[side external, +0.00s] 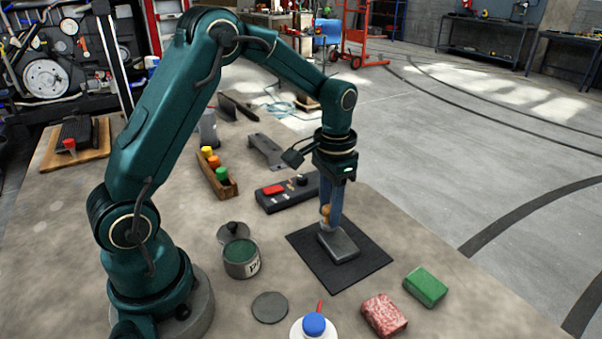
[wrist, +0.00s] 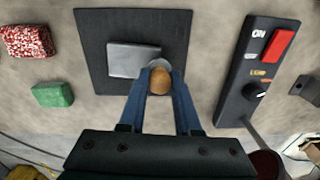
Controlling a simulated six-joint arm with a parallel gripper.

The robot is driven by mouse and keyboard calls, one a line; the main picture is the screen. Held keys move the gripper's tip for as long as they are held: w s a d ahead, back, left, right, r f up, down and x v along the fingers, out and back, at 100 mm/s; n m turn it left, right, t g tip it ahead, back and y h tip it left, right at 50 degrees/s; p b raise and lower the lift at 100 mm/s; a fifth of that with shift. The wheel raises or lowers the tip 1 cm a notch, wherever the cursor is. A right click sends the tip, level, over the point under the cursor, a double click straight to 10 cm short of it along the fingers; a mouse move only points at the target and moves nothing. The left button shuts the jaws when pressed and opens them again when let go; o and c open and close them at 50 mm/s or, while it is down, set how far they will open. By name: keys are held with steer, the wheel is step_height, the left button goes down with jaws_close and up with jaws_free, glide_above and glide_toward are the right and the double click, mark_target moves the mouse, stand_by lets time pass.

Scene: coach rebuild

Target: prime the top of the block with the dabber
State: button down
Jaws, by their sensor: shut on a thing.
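My gripper (side external: 329,212) is shut on the dabber, whose round wooden knob (wrist: 160,82) shows between the blue fingers in the wrist view. The dabber is roughly upright, with its pale head (wrist: 158,64) at the edge of the block nearest my gripper. I cannot tell whether the head touches the block. The grey block (side external: 341,245) lies flat on a black square mat (side external: 331,279); its visible top (wrist: 130,60) looks plain grey. An open tin (side external: 242,263) of dark green liquid, with partly visible lettering, stands left of the mat in the side view.
A switch box (wrist: 257,75) lies beside the mat. A red speckled block (side external: 384,315), a green block (side external: 426,286), a blue-capped bottle (side external: 313,327) and a dark disc (side external: 270,307) lie near the front. A wooden rack (side external: 217,180) stands behind the tin.

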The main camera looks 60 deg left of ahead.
steer(key=d, duration=0.7)
steer(key=shift+s+d+r, duration=0.15)
steer(key=shift+s, duration=0.25)
step_height(320, 180, up, 8)
steer(key=shift+f, duration=0.25)
steer(key=shift+f, duration=0.15)
stand_by(0.7)
